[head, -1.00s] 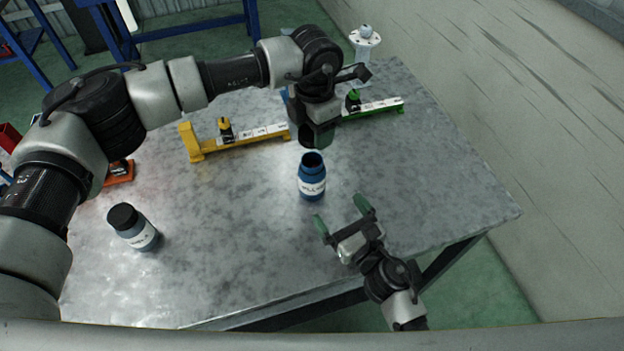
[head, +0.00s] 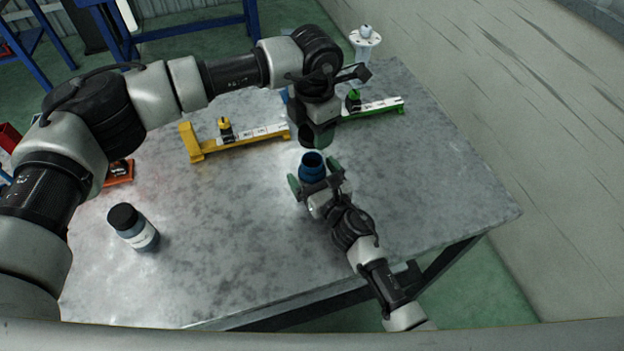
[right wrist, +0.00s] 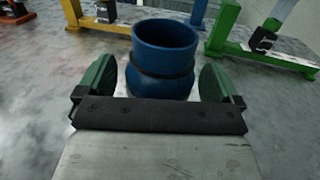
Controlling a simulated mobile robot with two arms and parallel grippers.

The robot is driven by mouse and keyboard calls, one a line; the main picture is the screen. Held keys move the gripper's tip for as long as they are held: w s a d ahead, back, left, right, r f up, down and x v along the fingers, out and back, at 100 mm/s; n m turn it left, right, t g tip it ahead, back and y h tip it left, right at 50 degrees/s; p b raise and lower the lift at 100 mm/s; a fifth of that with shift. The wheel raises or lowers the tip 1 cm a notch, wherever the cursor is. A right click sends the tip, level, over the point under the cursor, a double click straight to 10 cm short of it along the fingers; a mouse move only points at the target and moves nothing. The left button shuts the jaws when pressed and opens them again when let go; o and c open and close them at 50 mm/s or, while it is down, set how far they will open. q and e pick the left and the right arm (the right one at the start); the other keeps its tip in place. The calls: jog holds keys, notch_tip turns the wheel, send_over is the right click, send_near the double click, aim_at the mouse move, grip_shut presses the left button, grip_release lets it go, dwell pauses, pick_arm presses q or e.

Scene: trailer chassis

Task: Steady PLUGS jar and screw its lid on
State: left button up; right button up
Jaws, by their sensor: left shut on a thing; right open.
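An open blue jar (head: 312,167) stands upright on the metal table, its mouth bare. It also shows in the right wrist view (right wrist: 164,60). Its white label, partly seen earlier, is hidden now by my right gripper. My right gripper (head: 315,178) is open, with one green finger on each side of the jar and gaps showing in the right wrist view. My left gripper (head: 316,138) points down just behind and above the jar, shut on a dark lid that is mostly hidden between its fingers.
A second jar (head: 134,228) with a black lid stands at the left. A yellow stand (head: 240,140) and a green stand (head: 375,107) are behind the jar. A white flanged part (head: 363,45) stands at the back. The front and right of the table (head: 440,190) are clear.

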aim_at(314, 155)
jog(key=shift+w, duration=0.15)
jog(key=c, duration=1.3)
pick_arm(q)
jog(key=shift+f, duration=2.5)
pick_arm(e)
jog(key=shift+c, duration=0.2)
pick_arm(q)
jog(key=shift+f, duration=0.85)
jog(key=shift+f, duration=0.55)
